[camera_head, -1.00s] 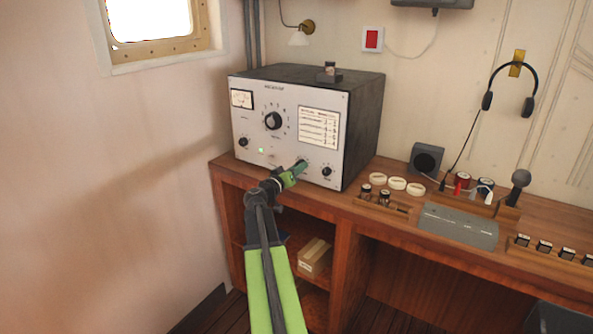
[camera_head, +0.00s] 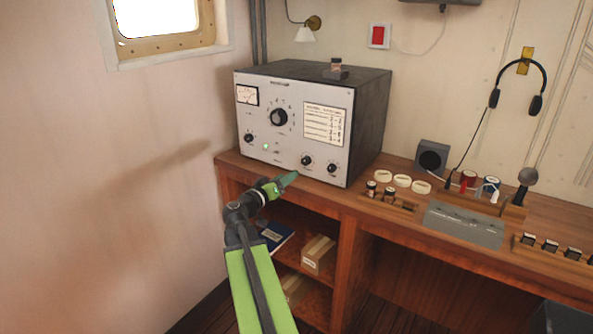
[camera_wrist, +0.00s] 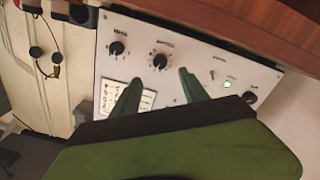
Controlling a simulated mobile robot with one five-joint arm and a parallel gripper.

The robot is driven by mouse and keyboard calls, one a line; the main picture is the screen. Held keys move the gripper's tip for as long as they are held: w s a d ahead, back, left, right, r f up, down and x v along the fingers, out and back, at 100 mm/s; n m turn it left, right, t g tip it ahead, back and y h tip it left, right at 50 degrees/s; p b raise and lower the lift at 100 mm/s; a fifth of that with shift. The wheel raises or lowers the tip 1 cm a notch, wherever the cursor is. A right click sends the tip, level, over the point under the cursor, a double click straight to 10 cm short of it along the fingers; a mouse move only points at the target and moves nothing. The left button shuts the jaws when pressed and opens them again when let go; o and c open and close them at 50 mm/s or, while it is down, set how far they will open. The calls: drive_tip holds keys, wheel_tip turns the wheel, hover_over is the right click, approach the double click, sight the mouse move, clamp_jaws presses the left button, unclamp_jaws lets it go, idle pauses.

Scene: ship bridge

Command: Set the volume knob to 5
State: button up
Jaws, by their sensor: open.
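The grey radio set (camera_head: 290,120) stands on the wooden desk, with a large dial knob (camera_head: 278,117) at its centre. Along its lower edge are a left knob (camera_head: 249,138), a lower middle knob (camera_head: 306,160) and a lower right knob (camera_head: 331,168). Their labels are too small to read, so I cannot tell which is volume. My gripper (camera_head: 293,175) is in front of the panel, low and left of the lower middle knob. The wrist view shows my gripper (camera_wrist: 158,76) open and empty, with the lower middle knob (camera_wrist: 159,61) just beyond the fingertip gap, apart from it.
A green light (camera_head: 265,147) glows on the panel. White rings (camera_head: 402,181), a speaker (camera_head: 431,158), a grey box (camera_head: 464,224) and a microphone (camera_head: 527,177) stand on the desk to the right. Open shelves below hold a carton (camera_head: 318,254). The wall is close on the left.

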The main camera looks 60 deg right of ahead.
drive_tip(key=a, duration=0.6)
drive_tip(key=shift+a, duration=0.15)
drive_tip(key=w+a+r+n+t+y+p, duration=0.1)
drive_tip(key=w+a+r+n+t+p, duration=0.2)
drive_tip(key=w+a, duration=0.7)
drive_tip(key=w+a+f+t+y+p, duration=0.1)
drive_tip(key=w+a+f+y+p, duration=0.1)
drive_tip(key=a, duration=0.4)
drive_tip(key=w+a+f+y+p, duration=0.1)
drive_tip(key=w+a+f+y, duration=0.15)
drive_tip(key=a, duration=0.25)
drive_tip(key=s+a+f+n+g+y, duration=0.1)
drive_tip(key=s+a+f+n+y, duration=0.1)
drive_tip(key=a, duration=0.8)
drive_tip(key=s+a+f+n+g+y+p, duration=0.1)
drive_tip(key=a+f+n+y, duration=0.3)
drive_tip(key=a, duration=0.7)
drive_tip(key=s+a+f+n+g+y+p, duration=0.1)
drive_tip(key=s+a+f+n+g+y, duration=0.1)
drive_tip(key=a+f+y, duration=0.4)
drive_tip(key=s+a+f+n, duration=0.1)
drive_tip(key=s+a+f, duration=0.1)
drive_tip(key=a, duration=0.2)
drive_tip(key=shift+a, duration=0.4)
drive_tip(key=shift+y, duration=0.25)
